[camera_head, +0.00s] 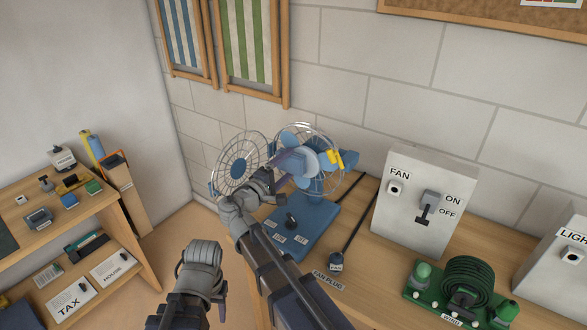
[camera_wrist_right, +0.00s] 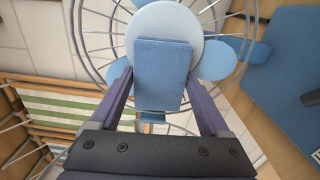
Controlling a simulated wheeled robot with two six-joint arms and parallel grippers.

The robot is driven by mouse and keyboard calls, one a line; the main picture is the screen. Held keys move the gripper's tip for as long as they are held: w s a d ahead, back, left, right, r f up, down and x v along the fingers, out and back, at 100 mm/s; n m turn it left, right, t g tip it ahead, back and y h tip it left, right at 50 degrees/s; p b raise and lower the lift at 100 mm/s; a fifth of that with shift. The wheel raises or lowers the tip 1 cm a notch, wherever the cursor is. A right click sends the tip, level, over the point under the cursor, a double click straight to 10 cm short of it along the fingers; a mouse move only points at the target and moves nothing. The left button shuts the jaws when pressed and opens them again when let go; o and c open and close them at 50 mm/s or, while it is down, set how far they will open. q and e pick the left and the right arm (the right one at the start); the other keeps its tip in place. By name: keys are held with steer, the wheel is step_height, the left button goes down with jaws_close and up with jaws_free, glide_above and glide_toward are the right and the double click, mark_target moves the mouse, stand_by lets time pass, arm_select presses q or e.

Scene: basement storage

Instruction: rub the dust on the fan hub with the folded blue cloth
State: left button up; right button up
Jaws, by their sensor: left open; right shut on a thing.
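The blue fan (camera_head: 322,207) stands on the wooden bench, its wire front grille (camera_head: 240,165) swung out to the left. Its pale blue round hub (camera_head: 309,161) faces my right gripper (camera_head: 298,167). In the right wrist view, the folded blue cloth (camera_wrist_right: 163,75) is between the purple fingers of my right gripper (camera_wrist_right: 162,82), which is shut on it. The cloth overlaps the lower part of the hub (camera_wrist_right: 168,22); I cannot tell whether they touch. No dust is clearly visible on the uncovered hub. My left gripper (camera_head: 202,262) is open, low and left of the bench, away from the fan.
A yellow clip (camera_head: 337,160) is at the fan's right rim. A grey FAN switch box (camera_head: 415,205), a fan plug (camera_head: 336,262) with its cord and a green hose reel (camera_head: 467,280) are to the right. A wooden shelf (camera_head: 125,205) with small items stands at the left.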

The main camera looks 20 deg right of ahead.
steer(key=shift+w+a, duration=0.15)
steer(key=shift+w, duration=0.15)
steer(key=shift+s, duration=0.1)
